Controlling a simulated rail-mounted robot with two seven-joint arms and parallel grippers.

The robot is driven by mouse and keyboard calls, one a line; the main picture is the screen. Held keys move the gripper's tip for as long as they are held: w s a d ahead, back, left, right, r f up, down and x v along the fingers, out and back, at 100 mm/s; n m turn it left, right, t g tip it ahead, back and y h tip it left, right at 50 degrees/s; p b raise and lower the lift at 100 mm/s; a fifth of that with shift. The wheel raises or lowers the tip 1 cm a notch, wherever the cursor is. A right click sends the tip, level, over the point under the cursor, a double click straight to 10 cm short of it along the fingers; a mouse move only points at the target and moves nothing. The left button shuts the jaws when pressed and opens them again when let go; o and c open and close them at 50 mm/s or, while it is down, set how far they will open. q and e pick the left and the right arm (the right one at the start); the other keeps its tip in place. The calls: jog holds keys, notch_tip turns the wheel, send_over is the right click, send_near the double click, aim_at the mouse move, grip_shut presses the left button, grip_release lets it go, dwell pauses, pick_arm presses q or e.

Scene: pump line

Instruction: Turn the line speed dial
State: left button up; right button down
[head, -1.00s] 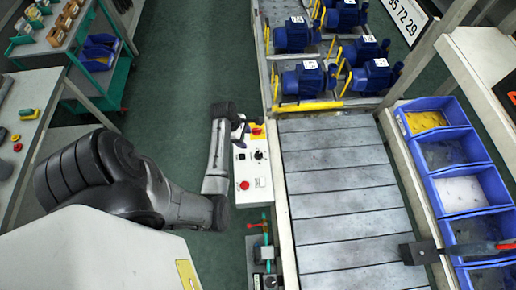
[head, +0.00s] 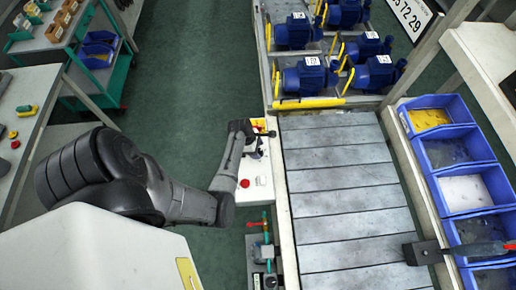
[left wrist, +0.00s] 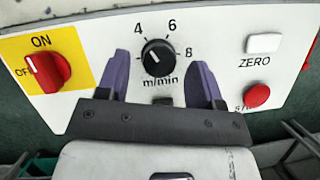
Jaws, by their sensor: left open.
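The line speed dial (left wrist: 159,58) is a black round knob with a white pointer mark, marked 4, 6, 8 and m/min, in the left wrist view. It sits on a white control panel (left wrist: 208,32). My left gripper (left wrist: 160,75) is open, its two purple fingers on either side of the dial, with gaps showing between them and the knob. In the head view the left gripper (head: 258,143) is over the panel (head: 258,190) beside the conveyor and hides the dial. My right gripper is not in view.
Beside the dial are a red ON/OFF switch (left wrist: 47,72) on a yellow plate, a white ZERO button (left wrist: 263,43) and a red stop button (left wrist: 257,96). Blue bins (head: 462,190) line the far right.

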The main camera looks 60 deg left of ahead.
pick_arm(q)
jog(key=shift+w+d+f, duration=0.1)
jog(key=shift+w+f, duration=0.1)
jog(key=shift+f, duration=0.3)
